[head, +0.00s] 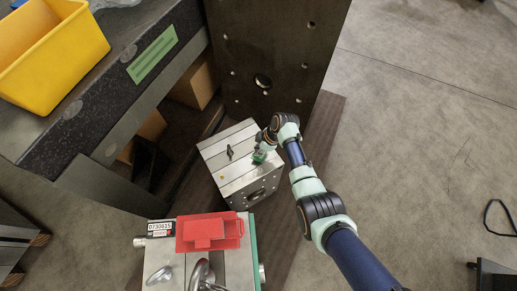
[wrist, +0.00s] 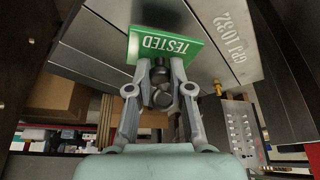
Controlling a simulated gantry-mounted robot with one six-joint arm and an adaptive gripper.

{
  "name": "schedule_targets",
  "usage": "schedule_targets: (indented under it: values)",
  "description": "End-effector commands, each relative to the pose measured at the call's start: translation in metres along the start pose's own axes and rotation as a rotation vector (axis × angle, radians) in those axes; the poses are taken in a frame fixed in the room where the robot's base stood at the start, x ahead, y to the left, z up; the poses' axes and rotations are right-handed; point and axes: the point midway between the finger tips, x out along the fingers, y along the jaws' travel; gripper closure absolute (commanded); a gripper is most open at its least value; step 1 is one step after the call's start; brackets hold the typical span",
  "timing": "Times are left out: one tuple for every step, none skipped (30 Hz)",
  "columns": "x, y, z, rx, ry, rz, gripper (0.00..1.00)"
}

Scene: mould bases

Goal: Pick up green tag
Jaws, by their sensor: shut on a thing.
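The green tag (wrist: 170,38) is a flat plate that reads "TESTED", upside down in the wrist view. My gripper (wrist: 160,68) is shut on its near edge, with the fingertips close together there. In the head view the tag (head: 259,157) is a small green patch at my gripper (head: 264,149), over the right part of the top of the steel mould base (head: 222,152). I cannot tell whether the tag still touches the steel.
A second mould base (head: 160,258) with a red part (head: 208,232) on top stands nearer the bottom. A tall dark plate (head: 283,40) rises behind. A yellow bin (head: 52,57) sits on the bench at left. The floor at right is mostly clear.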

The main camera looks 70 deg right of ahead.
Motion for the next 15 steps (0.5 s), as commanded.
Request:
schedule_targets:
  values:
    - [-0.019,0.001,-0.008,-0.002,0.001,0.003,1.0]
    - [-0.027,0.001,-0.012,-0.002,0.001,0.003,1.0]
    - [-0.041,0.001,-0.017,-0.003,0.001,0.004,1.0]
    - [-0.051,0.001,-0.021,-0.002,0.002,0.005,1.0]
    - [-0.06,0.001,-0.025,-0.002,0.002,0.004,1.0]
    - [-0.074,0.001,-0.031,-0.003,0.002,0.004,1.0]
    - [-0.084,0.001,-0.035,-0.003,0.002,0.005,1.0]
    - [-0.093,0.001,-0.039,-0.003,0.001,0.004,1.0]
    - [-0.104,0.001,-0.043,-0.002,0.002,0.004,1.0]
    - [-0.113,0.001,-0.047,-0.002,0.002,0.004,1.0]
    - [-0.12,0.001,-0.05,-0.002,0.001,0.003,1.0]
    - [-0.129,0.001,-0.054,-0.002,0.001,0.003,1.0]
    - [-0.135,0.001,-0.056,-0.002,0.001,0.003,1.0]
    - [-0.14,0.0,-0.058,-0.001,0.001,0.002,1.0]
    - [-0.146,0.0,-0.061,-0.001,0.001,0.002,1.0]
